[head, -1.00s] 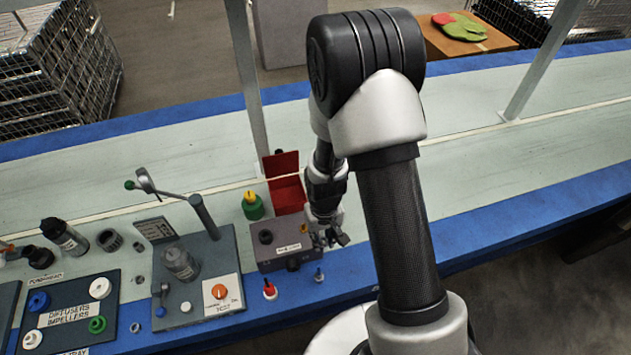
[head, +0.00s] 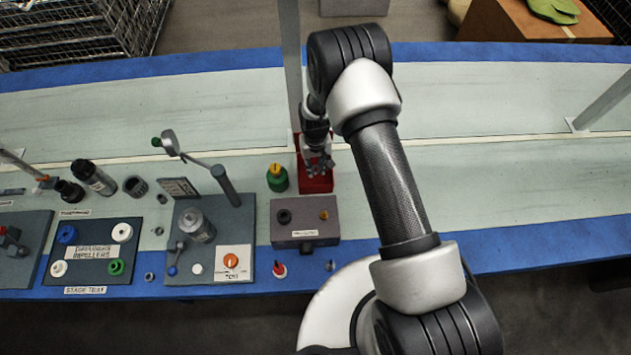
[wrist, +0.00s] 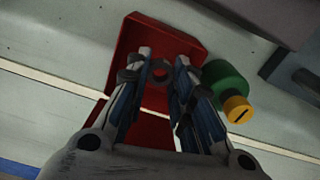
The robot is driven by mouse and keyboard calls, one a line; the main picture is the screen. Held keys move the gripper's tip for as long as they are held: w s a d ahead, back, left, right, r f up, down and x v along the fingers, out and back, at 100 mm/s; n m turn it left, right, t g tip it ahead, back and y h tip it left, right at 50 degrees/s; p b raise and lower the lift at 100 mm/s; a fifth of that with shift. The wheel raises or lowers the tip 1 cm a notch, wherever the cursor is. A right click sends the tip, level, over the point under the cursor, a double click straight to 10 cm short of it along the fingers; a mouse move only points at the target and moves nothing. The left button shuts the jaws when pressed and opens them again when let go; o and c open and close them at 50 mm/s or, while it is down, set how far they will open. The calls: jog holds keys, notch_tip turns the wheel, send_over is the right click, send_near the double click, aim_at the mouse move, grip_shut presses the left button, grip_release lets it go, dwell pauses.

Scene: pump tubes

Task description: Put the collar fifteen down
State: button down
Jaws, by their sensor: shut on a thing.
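My gripper (head: 318,168) is over the open red box (head: 326,186), which stands behind the grey block. In the wrist view, my gripper (wrist: 160,73) is shut on a small dark ring, the collar (wrist: 160,71). The collar sits between the fingertips with the red box (wrist: 190,38) behind it. I cannot read any number on it. In the head view the fingers hide the collar. I cannot tell how high it is above the box floor.
A green bottle with a yellow cap (head: 277,179) stands close beside the red box. The grey block (head: 290,226) is in front, carrying a dark ring (head: 284,216) and a brass piece (head: 323,215). A post (head: 291,80) rises behind the box. The bench to the right is clear.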

aim_at(316, 181)
notch_tip(316, 181, down, 10)
jog(key=shift+f+b, duration=0.1)
jog(key=shift+b, duration=0.95)
jog(key=shift+f, duration=0.15)
jog(key=c, duration=1.4)
grip_release()
notch_tip(316, 181, up, 12)
jog(key=p, duration=0.3)
jog(key=shift+r, duration=0.25)
